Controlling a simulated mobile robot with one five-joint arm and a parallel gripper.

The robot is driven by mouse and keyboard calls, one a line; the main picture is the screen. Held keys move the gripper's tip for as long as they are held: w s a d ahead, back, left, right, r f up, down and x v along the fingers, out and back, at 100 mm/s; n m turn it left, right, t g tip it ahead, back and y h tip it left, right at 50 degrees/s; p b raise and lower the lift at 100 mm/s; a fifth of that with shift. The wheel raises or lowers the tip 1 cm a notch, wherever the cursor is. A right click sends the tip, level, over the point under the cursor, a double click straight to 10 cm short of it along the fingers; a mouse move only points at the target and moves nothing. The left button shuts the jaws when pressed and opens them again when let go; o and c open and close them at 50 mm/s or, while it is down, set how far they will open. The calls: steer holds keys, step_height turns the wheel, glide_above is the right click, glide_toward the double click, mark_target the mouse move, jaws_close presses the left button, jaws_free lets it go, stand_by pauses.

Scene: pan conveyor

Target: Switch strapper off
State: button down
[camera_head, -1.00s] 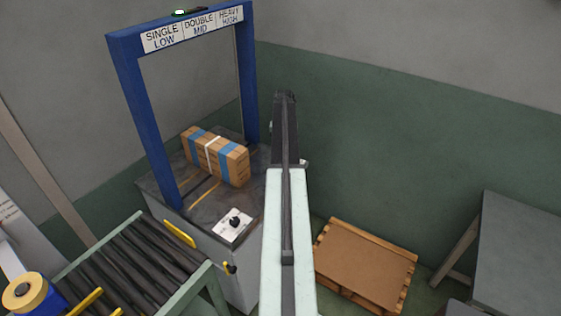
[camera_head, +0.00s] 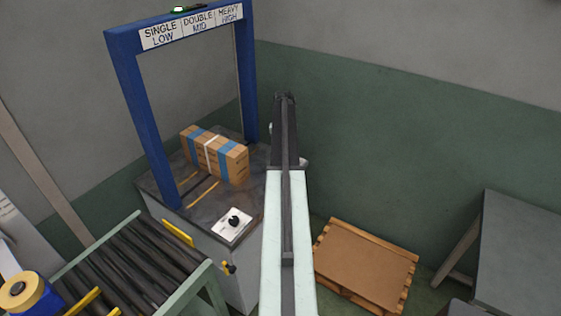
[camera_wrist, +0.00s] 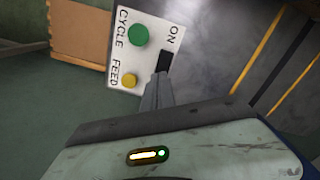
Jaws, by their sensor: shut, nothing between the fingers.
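The strapper is a blue arch (camera_head: 141,110) over a grey table (camera_head: 217,203), with a green lamp (camera_head: 180,10) lit on top. In the wrist view a white panel (camera_wrist: 97,42) carries a green CYCLE button (camera_wrist: 138,34), a yellow FEED button (camera_wrist: 129,81) and a black switch (camera_wrist: 165,60) beside the word ON. My gripper (camera_wrist: 161,77) is shut and empty, its tips right at the lower edge of the switch. I cannot tell whether they touch it.
A carton (camera_head: 216,155) with blue and white bands lies on the strapper table. A white plate with a black knob (camera_head: 234,221) is on the near edge. A roller conveyor (camera_head: 125,268) is at lower left, a wooden pallet (camera_head: 365,262) on the floor at right.

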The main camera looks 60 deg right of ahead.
steer(key=shift+f, duration=0.3)
step_height(320, 180, up, 7)
steer(key=p, duration=0.6)
steer(key=shift+r+p, duration=0.1)
steer(key=shift+p, duration=0.25)
